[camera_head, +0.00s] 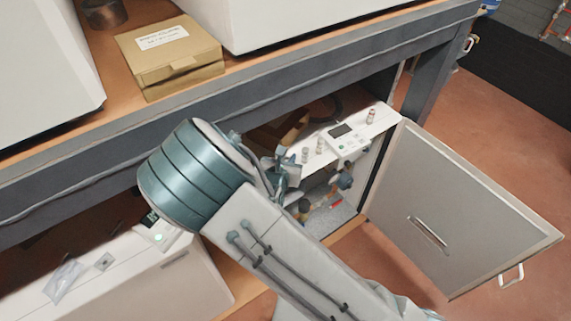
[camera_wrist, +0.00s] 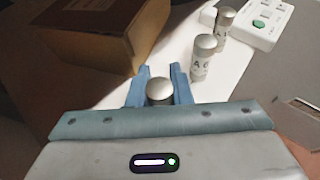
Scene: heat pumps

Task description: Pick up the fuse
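In the wrist view, a fuse with a rounded silver cap (camera_wrist: 159,91) stands between the two blue fingers of my gripper (camera_wrist: 160,82). The fingers are apart, with a narrow gap seemingly showing on each side of the cap. The fuse's lower body is hidden by the gripper. A second silver fuse with lettering (camera_wrist: 203,60) stands upright just right of the fingers, and a third (camera_wrist: 223,27) stands behind it. In the head view, my gripper (camera_head: 287,168) is at the left end of the white cabinet top, beside upright fuses (camera_head: 305,155).
A white controller with a green button (camera_wrist: 262,22) lies right of the fuses. A brown box (camera_wrist: 95,30) stands close at the left. In the head view, the cabinet door (camera_head: 455,215) hangs open at right, and the workbench edge (camera_head: 250,90) runs above my arm.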

